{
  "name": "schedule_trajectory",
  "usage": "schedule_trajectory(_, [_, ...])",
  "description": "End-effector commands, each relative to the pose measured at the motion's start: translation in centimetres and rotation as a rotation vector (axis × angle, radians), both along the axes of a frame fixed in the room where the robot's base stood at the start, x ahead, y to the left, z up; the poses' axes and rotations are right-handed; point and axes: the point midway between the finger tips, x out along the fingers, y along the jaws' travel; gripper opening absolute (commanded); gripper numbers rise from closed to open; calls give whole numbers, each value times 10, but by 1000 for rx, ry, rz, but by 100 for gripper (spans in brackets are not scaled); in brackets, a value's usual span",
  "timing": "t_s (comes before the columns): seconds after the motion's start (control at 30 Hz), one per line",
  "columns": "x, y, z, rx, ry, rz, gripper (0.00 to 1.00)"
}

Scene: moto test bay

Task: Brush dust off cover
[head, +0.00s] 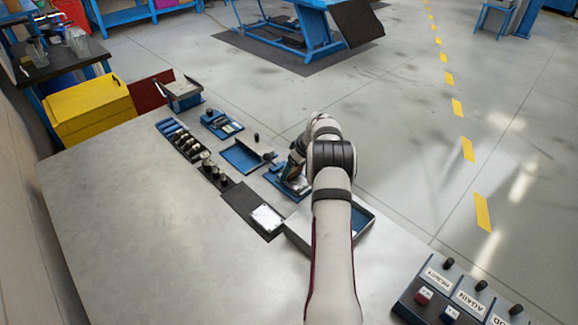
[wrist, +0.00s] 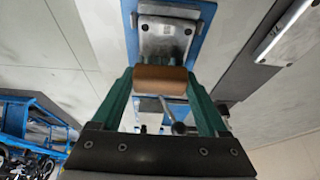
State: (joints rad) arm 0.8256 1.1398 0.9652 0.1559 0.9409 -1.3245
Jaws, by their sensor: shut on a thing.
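My gripper (wrist: 160,82) is shut on a brown block-shaped brush handle (wrist: 161,80), held crosswise between its green fingers. A grey metal cover (wrist: 163,36) with screws lies on a blue base (wrist: 207,22), just beyond the handle in the wrist view. The handle overlaps the cover's near edge there; I cannot tell whether the brush touches it. In the head view my gripper (head: 294,165) is over the blue base (head: 290,187), and my arm hides much of that spot.
A lever with a dark knob (wrist: 178,128) shows below the handle. A white plate (head: 267,218) lies on a dark mat to the left. A blue tray (head: 240,157), a rack of dark parts (head: 187,146) and a button panel (head: 455,297) stand around. The table's left side is clear.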

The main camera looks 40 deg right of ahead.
Motion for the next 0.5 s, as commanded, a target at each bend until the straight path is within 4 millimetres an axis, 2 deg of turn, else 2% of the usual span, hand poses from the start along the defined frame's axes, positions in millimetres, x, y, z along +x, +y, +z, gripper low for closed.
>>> schedule_trajectory(0.43, [-41, 0, 0, 0, 1, -1, 32])
schedule_trajectory(0.5, [-36, 3, -1, 0, 0, 2, 32])
